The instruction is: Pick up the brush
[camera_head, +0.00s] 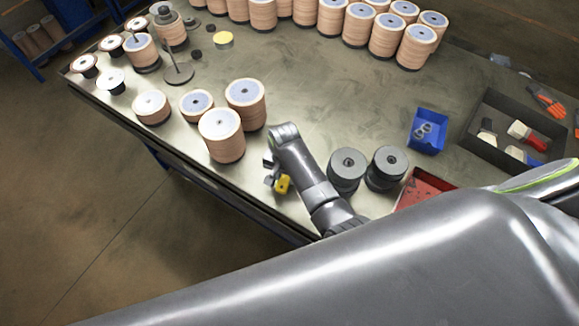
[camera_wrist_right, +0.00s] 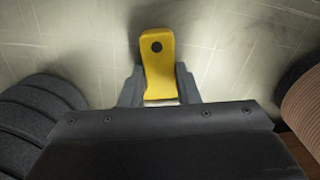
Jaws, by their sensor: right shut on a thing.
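The brush has a yellow handle with a dark hole at its end. It shows in the head view (camera_head: 283,184) near the table's front edge, and in the right wrist view (camera_wrist_right: 157,62) between the fingers. My right gripper (camera_head: 271,172) is shut on the brush; its two fingers also show in the right wrist view (camera_wrist_right: 159,92) on either side of the handle. The rest of the brush is hidden behind the gripper. I cannot tell whether the brush touches the table. My left gripper is not in view.
Stacks of tan flap discs (camera_head: 222,135) stand left of the gripper. Two dark disc stacks (camera_head: 347,170) stand close on its right. A red tray (camera_head: 428,187), a blue bin (camera_head: 428,132) and a black tray (camera_head: 468,137) with brushes lie farther right. The table's middle (camera_head: 310,80) is clear.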

